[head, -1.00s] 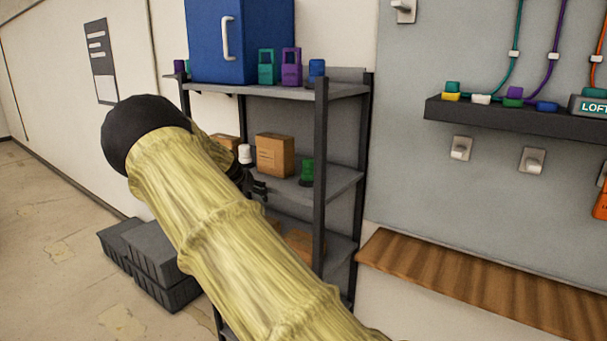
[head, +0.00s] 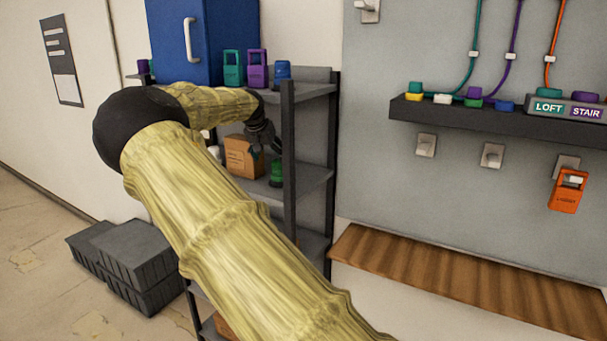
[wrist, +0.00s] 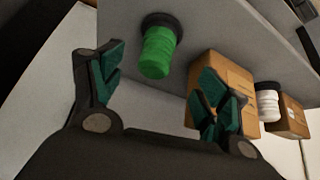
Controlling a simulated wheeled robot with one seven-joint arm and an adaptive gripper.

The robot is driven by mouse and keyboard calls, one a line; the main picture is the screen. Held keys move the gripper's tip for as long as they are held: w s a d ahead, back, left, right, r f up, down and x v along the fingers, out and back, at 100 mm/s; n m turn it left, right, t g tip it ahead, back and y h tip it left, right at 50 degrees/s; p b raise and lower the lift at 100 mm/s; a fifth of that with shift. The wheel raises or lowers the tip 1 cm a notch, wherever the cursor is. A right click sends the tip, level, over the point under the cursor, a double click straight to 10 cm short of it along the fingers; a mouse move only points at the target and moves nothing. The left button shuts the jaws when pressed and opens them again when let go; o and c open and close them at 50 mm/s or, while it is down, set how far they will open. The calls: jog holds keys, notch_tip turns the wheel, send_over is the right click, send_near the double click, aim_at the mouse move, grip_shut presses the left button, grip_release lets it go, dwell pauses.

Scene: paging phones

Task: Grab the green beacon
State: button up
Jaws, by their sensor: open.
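The green beacon (head: 276,174), a ribbed green cylinder on a dark round base, stands on the middle shelf (head: 309,181) of the rack, close to its right front post. In the wrist view the beacon (wrist: 158,50) shows at the upper middle, beyond the fingers and roughly between them. My gripper (head: 263,149) is just above and slightly left of the beacon in the head view, overlapping the cardboard box. In the wrist view my gripper (wrist: 160,88) has its two teal-padded fingers spread wide, with nothing between them.
A cardboard box (head: 242,158) stands left of the beacon. A white cylinder (wrist: 267,104) and another box (wrist: 291,117) are farther along. The rack's dark post (head: 289,150) is right of the beacon. The upper shelf (head: 312,91) holds a blue cabinet (head: 200,40) and padlock-shaped items.

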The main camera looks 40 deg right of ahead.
aim_at(276, 163)
jog(key=p+x, duration=0.1)
jog(key=x, duration=0.1)
jog(key=p+x, duration=0.1)
jog(key=x, duration=0.1)
jog(key=shift+d+r, duration=0.15)
jog(key=shift+d, duration=0.25)
jog(key=shift+f+p, duration=0.35)
jog(key=shift+p, duration=0.1)
jog(key=shift+p+x, duration=1.25)
jog(key=shift+x, duration=1.35)
jog(key=c, duration=1.3)
jog(key=shift+w, duration=0.1)
jog(key=shift+c, duration=0.7)
jog(key=shift+r, duration=0.15)
